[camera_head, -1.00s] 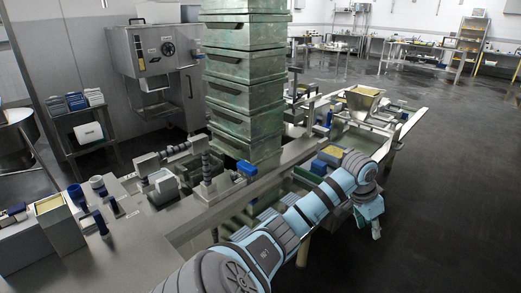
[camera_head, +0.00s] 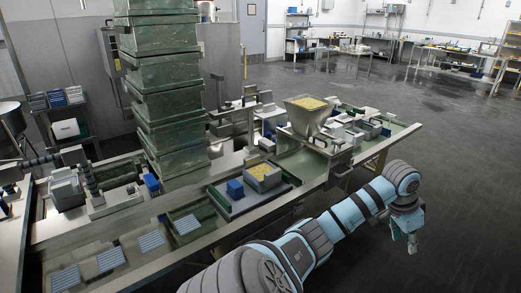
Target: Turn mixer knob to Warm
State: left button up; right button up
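No knob or Warm marking can be made out now. My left arm rises from the bottom middle and reaches right. My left gripper (camera_head: 412,246) hangs at its end, over the dark floor at right, apart from the bench and touching nothing I can see. Its fingers are too small to tell open from shut. My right gripper is not in view.
A long steel bench (camera_head: 245,210) runs across the middle with blue-striped blocks, a tray (camera_head: 215,200) and a steel hopper (camera_head: 303,118) of yellow bits. A shelf (camera_head: 62,112) stands at left. The dark floor (camera_head: 470,150) at right is open.

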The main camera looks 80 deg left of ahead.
aim_at(130, 190)
jog(key=i, duration=0.65)
jog(key=u, duration=3.25)
jog(key=i, duration=1.65)
jog(key=z, duration=0.05)
